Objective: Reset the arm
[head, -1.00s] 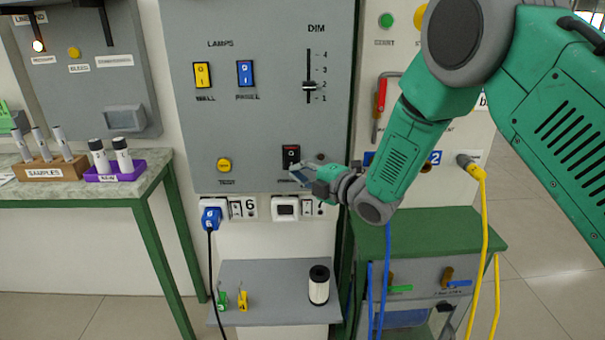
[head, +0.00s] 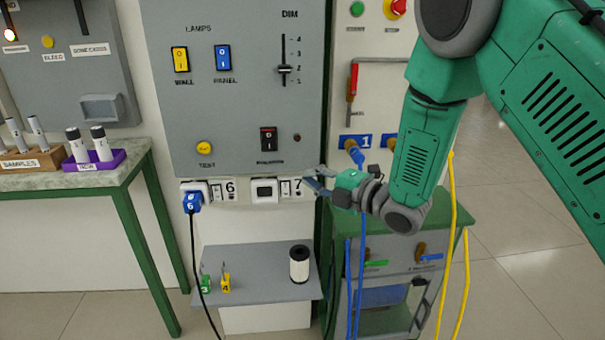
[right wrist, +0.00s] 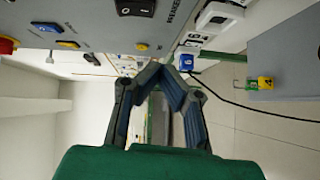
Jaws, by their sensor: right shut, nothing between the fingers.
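My right arm (head: 424,150) is green and grey and comes in from the right of the head view, bent at the elbow. My right gripper (head: 314,182) is shut and empty, in front of the lower right corner of the grey panel (head: 205,125), just right of socket 7. In the right wrist view the gripper (right wrist: 164,66) has its two fingers meeting at the tips with nothing between them. The black rocker switch (head: 268,139) is above and left of the gripper, apart from it. My left gripper is not in view.
The blue plug (head: 191,202) is in the left socket, its black cable hanging down. A green-framed cabinet (head: 410,240) with blue and yellow cables stands below my arm. A sample table (head: 75,180) is at left.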

